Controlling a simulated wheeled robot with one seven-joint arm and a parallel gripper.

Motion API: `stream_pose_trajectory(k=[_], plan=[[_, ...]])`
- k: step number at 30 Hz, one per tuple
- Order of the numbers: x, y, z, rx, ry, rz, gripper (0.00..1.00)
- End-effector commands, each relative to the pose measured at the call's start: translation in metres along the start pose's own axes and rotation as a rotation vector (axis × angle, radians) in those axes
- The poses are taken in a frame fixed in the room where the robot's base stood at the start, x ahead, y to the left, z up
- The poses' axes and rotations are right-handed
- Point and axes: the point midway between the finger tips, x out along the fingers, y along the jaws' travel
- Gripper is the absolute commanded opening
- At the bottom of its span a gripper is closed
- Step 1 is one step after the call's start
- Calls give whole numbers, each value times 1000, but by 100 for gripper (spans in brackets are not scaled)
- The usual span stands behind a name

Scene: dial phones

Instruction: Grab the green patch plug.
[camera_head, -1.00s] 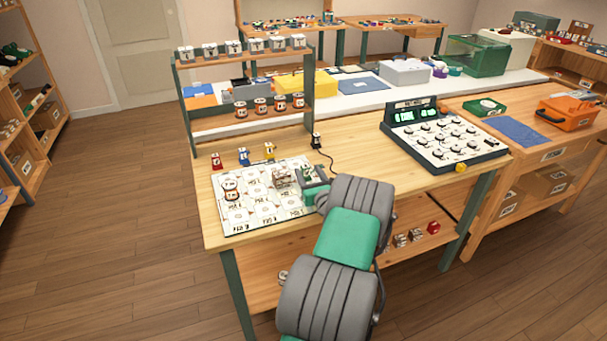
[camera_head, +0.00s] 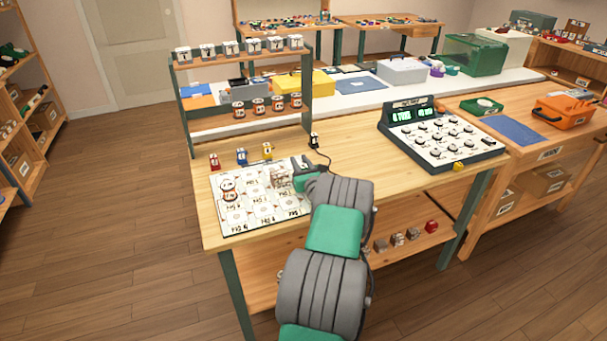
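I cannot make out a green patch plug; my arm and gripper cover part of the bench. A red plug (camera_head: 214,162), a blue plug (camera_head: 242,157) and a yellow plug (camera_head: 267,151) stand in a row behind the white printed mat (camera_head: 237,222). A black plug (camera_head: 314,141) with a cable stands farther right. My gripper (camera_head: 282,177) is low over the mat's back right part, in front and to the right of the yellow plug. Its fingers are too small and hidden to tell whether they are open or hold anything.
Two red-and-white round pieces (camera_head: 228,188) sit on the mat's left. A rack (camera_head: 183,125) with rows of small jars stands behind the plugs. A dial console (camera_head: 440,140) with a lit green display is on the right. The bench between the mat and console is mostly clear.

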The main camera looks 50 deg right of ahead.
Motion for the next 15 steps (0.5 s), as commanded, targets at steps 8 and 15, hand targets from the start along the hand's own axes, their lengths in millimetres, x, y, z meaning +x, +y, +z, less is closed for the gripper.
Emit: stream_pose_trajectory(k=[8,15], plan=[[0,0,0,0,0,0,1],[0,0,0,0,0,0,0]])
